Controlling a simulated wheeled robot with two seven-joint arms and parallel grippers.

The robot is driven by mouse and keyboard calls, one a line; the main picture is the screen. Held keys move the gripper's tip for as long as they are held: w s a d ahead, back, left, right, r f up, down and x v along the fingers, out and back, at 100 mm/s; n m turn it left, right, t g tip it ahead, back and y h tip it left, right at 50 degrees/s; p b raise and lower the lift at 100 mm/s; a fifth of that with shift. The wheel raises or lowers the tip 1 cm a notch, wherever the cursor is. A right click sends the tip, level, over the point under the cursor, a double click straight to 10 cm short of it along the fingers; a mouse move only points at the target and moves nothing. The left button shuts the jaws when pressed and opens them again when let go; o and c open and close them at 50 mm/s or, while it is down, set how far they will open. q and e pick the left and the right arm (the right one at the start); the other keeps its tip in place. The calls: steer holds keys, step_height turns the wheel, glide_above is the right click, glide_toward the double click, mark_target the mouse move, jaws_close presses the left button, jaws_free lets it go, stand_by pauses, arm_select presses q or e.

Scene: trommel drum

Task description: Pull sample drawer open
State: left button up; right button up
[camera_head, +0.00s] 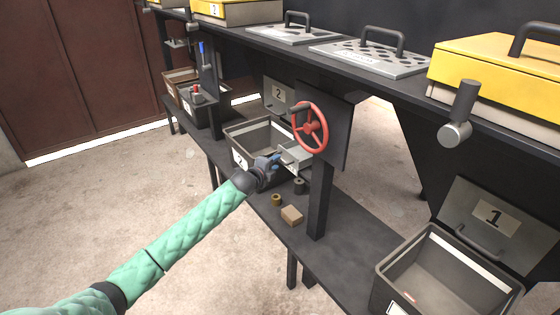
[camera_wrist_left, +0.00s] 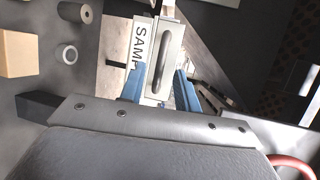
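The sample drawer (camera_head: 296,154) is a small light grey drawer below the red handwheel. It appears to stand out from its housing, with its inside partly visible. In the left wrist view its pale front (camera_wrist_left: 172,42) carries a label reading "SAMP", partly cut off, and a long dark handle (camera_wrist_left: 164,62). My left gripper (camera_head: 279,160) is at the drawer front. Its blue fingers (camera_wrist_left: 160,88) are spread apart, one on each side of the handle end in the picture. Contact with the handle cannot be told. My right gripper is not in view.
A red handwheel (camera_head: 310,128) is just above the drawer. A grey bin (camera_head: 240,130) is beside it on the lower shelf. A cardboard box (camera_head: 292,215) and small rings lie nearby. Bin 1 (camera_head: 392,290) stands at lower right. Open floor lies left of the shelf.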

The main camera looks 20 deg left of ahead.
mark_target(280, 160)
arm_select(q)
steer(key=shift+x, duration=2.1)
jaws_close()
